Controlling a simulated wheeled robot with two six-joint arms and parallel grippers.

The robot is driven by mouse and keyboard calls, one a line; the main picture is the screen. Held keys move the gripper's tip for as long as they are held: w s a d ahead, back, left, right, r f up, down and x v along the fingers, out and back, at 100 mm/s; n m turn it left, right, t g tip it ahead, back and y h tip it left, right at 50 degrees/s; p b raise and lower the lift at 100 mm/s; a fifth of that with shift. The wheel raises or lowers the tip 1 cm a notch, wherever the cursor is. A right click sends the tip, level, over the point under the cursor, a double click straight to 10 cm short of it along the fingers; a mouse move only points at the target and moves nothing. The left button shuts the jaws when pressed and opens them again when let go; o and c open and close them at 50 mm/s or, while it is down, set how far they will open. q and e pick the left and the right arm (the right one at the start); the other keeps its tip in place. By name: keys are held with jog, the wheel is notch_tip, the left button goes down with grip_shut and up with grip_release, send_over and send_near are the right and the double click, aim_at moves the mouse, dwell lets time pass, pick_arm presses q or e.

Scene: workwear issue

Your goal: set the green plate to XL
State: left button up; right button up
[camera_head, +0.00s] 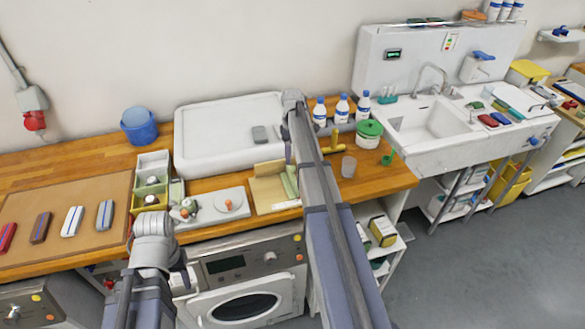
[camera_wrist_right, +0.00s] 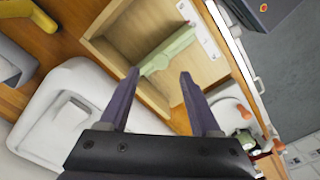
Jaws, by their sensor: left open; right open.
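The green plate (camera_wrist_right: 168,50) is a pale green bar with a raised middle part. It lies across a shallow wooden tray (camera_wrist_right: 112,50); white labels with small dark marks, too small to read, run along one edge. In the head view the green plate (camera_head: 290,181) shows beside my right arm, which hides part of the tray (camera_head: 265,190). My right gripper (camera_wrist_right: 159,73) is open, its fingertips pointing at the plate, with nothing between them; I cannot tell the exact gap. My left gripper (camera_head: 178,272) is low in front of the counter, away from the plate, its fingers hardly visible.
A white scale-like tray (camera_head: 220,206) and a compartment box (camera_head: 135,206) stand left of the wooden tray. A large white basin (camera_head: 225,112) is behind it.

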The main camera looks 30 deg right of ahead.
aim_at(292, 167)
notch_tip(292, 167, down, 6)
jog(key=b, duration=0.4)
jog(key=shift+r+b, duration=0.2)
jog(key=shift+b, duration=0.15)
jog(key=shift+a, duration=0.1)
grip_shut()
dwell(0.9)
